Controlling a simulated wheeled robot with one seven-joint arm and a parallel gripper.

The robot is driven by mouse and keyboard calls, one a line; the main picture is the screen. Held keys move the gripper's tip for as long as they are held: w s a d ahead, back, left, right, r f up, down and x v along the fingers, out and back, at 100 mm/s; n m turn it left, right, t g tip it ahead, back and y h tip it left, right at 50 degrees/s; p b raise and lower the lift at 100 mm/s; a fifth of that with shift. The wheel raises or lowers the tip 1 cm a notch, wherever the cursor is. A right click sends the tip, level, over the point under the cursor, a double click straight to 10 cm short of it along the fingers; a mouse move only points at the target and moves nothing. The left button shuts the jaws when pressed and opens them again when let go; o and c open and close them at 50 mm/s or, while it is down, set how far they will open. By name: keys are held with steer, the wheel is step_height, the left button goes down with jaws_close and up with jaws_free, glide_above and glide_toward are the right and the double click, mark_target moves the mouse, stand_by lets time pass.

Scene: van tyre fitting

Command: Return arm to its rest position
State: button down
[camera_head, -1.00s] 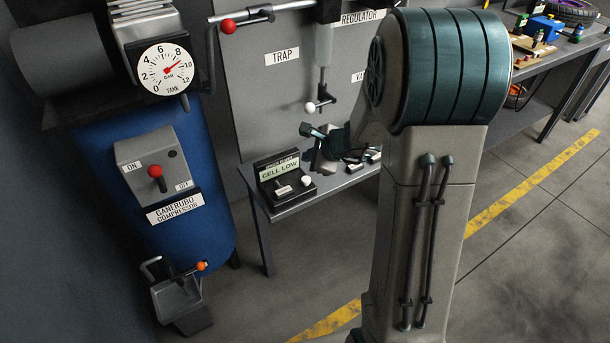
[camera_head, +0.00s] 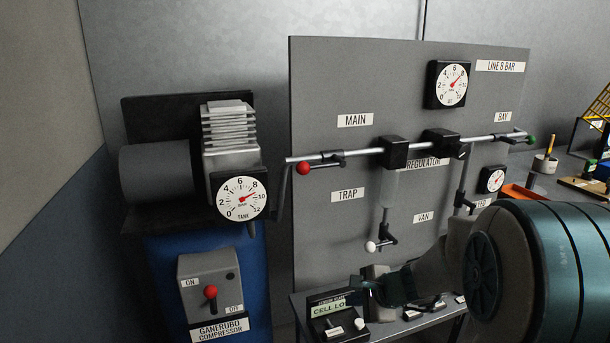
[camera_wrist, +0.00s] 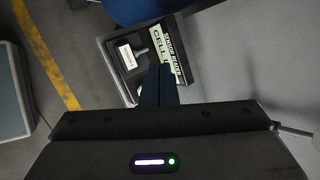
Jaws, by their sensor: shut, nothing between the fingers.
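My arm crosses the lower right of the head view, with its large teal joint nearest the camera. My gripper (camera_head: 362,290) is in front of the panel, close to the black tester box (camera_head: 328,325) labelled "CELL LO…" in the part that shows. In the wrist view my gripper (camera_wrist: 158,75) has its dark fingers together and empty, in front of the same tester box (camera_wrist: 127,65). I cannot tell the gap between fingertips and box. The arm partly hides the bench and the panel's lower right.
The blue compressor (camera_head: 212,260) with its red switch stands at the left. The grey panel (camera_head: 330,90) carries pipes, a red-knobbed lever (camera_head: 303,168), a white-knobbed lever (camera_head: 371,246) and gauges. A second bench stands at right. The wrist view shows floor with a yellow line (camera_wrist: 45,55).

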steer(key=s+a+r+n+g+h+p, duration=0.1)
steer(key=s+r+n+g, duration=0.15)
steer(key=s+n, duration=0.3)
steer(key=s+a+r+n+g+p, duration=0.1)
steer(key=s+a+r+n, duration=0.1)
steer(key=s+r+n, duration=0.3)
steer(key=s+d+r+n+h+p, duration=0.1)
steer(key=s+d+n+h, duration=0.3)
steer(key=s, duration=0.7)
steer(key=shift+s+d+n+h, duration=0.25)
steer(key=shift+d+n+h, duration=0.05)
steer(key=shift+d+n, duration=0.6)
